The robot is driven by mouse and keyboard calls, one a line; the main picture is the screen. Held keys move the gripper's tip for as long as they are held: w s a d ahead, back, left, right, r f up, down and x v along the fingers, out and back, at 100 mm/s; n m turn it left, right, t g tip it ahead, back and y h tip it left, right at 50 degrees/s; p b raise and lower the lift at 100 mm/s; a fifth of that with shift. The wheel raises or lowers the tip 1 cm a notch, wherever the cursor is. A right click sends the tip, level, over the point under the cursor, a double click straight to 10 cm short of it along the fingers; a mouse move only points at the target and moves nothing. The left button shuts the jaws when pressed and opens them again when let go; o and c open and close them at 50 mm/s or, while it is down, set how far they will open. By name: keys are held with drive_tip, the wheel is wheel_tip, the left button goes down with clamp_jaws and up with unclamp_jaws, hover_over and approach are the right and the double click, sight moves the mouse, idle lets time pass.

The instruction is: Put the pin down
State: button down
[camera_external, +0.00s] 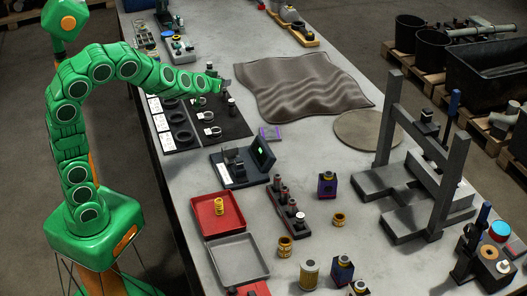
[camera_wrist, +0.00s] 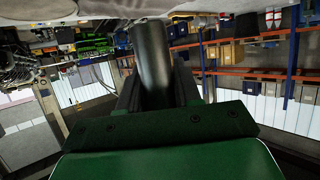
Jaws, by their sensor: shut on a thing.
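A dark, smooth cylindrical pin (camera_wrist: 153,62) stands out in the wrist view, clamped between the jaws of my gripper (camera_wrist: 157,92). In the external view my gripper (camera_external: 226,86) is at the end of the green arm, over the far right edge of a black mat (camera_external: 232,126) on the bench. The pin is too small to make out clearly there. The mat holds several rings and small upright parts, and a white strip with dark rings lies along its left side. I cannot tell whether the pin touches anything below.
A crumpled brown cloth (camera_external: 300,84) lies just right of my gripper. A red tray (camera_external: 238,222), a grey tray (camera_external: 214,253) and a dark stand with a small screen (camera_external: 262,152) stand nearer. A tall grey press frame (camera_external: 440,165) is at the right.

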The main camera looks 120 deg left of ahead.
drive_tip(key=w+a+r+m+t+h, duration=0.15)
drive_tip(key=w+m+t, duration=0.25)
drive_tip(key=w, duration=0.5)
drive_tip(key=w+a+r+m+t+h, duration=0.1)
drive_tip(key=w+r+m+t+h, duration=0.2)
drive_tip(key=w, duration=0.6)
drive_tip(key=w+a+m+t+h, duration=0.1)
drive_tip(key=w+m+t+h, duration=0.3)
drive_tip(key=w, duration=0.5)
drive_tip(key=m+t+h, duration=0.1)
drive_tip(key=m+h, duration=0.4)
drive_tip(key=m, duration=0.1)
hover_over(280, 135)
drive_tip(key=shift+f, duration=2.05)
wheel_tip(280, 135, down, 23)
drive_tip(key=shift+r, duration=0.2)
drive_tip(key=shift+f, duration=0.15)
drive_tip(key=c, duration=0.8)
unclamp_jaws()
